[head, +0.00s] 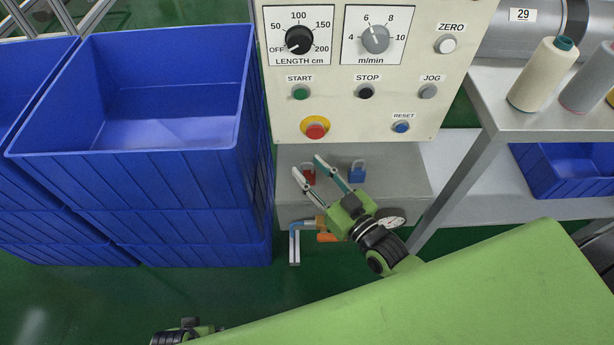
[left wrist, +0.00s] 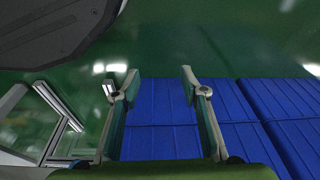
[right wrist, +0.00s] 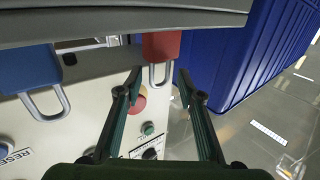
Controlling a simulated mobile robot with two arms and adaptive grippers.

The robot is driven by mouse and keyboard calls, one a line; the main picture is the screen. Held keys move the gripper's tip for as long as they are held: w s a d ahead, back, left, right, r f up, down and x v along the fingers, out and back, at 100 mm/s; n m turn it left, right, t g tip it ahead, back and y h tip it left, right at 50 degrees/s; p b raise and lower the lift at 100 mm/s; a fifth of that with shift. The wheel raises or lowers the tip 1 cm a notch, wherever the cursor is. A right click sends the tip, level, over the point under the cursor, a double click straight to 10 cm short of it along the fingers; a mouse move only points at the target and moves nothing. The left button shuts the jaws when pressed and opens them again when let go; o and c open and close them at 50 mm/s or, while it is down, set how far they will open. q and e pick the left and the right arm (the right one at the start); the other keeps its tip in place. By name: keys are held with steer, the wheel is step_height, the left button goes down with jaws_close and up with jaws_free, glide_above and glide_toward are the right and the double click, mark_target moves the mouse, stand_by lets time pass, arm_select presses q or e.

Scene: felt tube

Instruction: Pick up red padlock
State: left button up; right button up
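The red padlock (head: 309,176) is on the grey shelf below the control panel, its shackle toward the panel. In the right wrist view its body (right wrist: 161,45) is at the top, with the steel shackle pointing down in the picture. My right gripper (head: 307,166) is open, its fingertips on either side of the padlock in the head view. In the right wrist view, the shackle shows between the open fingertips (right wrist: 158,82); I see no clear contact. My left gripper (left wrist: 160,82) is open and empty, away from the padlock.
A blue padlock (head: 357,173) is right of the red one. The control panel (head: 350,110) with knobs and buttons rises behind the shelf (head: 405,180). Blue crates (head: 190,185) stand close on the left. A metal table (head: 500,118) with yarn cones is at right.

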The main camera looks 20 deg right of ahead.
mark_target(308, 175)
steer(key=shift+x, duration=1.35)
arm_select(q)
steer(key=shift+w+r, duration=0.15)
steer(key=shift+r, duration=0.4)
arm_select(e)
steer(key=shift+s, duration=0.1)
jaws_close()
steer(key=shift+r, duration=0.45)
step_height(308, 175, up, 3)
steer(key=shift+f+p, duration=0.2)
steer(key=shift+p, duration=0.4)
steer(key=shift+s+d, duration=0.15)
steer(key=shift+s, duration=0.4)
arm_select(q)
steer(key=s+f+p, duration=0.1)
steer(key=s+f, duration=0.3)
steer(key=f, duration=0.4)
steer(key=shift+s+a+g, duration=0.3)
arm_select(e)
steer(key=v, duration=1.6)
steer(key=shift+s+d, duration=0.2)
steer(key=shift+s, duration=0.2)
